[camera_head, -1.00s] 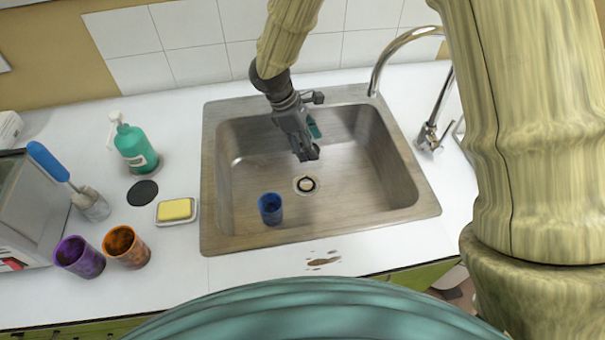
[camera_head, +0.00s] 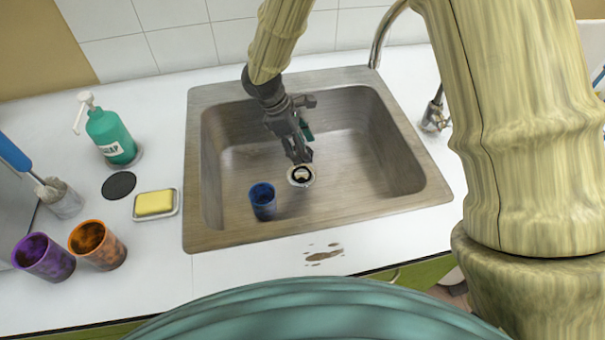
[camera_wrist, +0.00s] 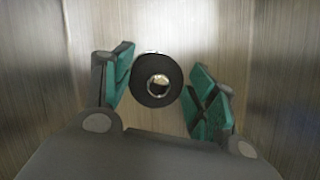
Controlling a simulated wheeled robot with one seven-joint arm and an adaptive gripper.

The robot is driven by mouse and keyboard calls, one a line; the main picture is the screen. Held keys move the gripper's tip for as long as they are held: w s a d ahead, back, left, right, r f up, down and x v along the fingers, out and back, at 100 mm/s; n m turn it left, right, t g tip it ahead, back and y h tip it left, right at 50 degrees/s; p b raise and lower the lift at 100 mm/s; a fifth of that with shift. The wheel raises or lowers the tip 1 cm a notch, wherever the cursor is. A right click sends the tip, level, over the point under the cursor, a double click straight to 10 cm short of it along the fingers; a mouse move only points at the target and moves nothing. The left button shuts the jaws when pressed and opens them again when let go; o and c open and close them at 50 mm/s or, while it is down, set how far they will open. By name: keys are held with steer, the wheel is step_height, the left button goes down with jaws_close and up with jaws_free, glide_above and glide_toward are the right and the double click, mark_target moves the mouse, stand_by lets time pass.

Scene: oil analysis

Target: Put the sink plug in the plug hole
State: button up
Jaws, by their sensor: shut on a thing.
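The sink plug (camera_wrist: 146,94) looks like a black disc with a shiny metal centre in the wrist view. It sits between the teal pads of my gripper (camera_wrist: 160,92), which is shut on it. A gap seems to show at the right pad, so the exact contact is unclear. In the head view my gripper (camera_head: 300,157) points down inside the sink basin, just behind the plug hole (camera_head: 300,183). The hole is a pale ring with a dark inside in the basin floor. In the wrist view the plug hides most of what lies under it.
A blue cup (camera_head: 262,203) stands in the basin just left of the plug hole. The steel sink (camera_head: 208,240) has walls around my gripper. A faucet (camera_head: 436,112) stands at the right. Soap bottle (camera_head: 110,137), black disc (camera_head: 119,185), sponge (camera_head: 154,203) and cups are left on the counter.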

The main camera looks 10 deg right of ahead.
mark_target(307, 175)
steer(key=shift+f+p, duration=0.35)
steer(key=shift+f, duration=4.1)
steer(key=shift+f, duration=0.15)
steer(key=o, duration=1.1)
steer(key=v, duration=1.2)
steer(key=shift+b, duration=0.35)
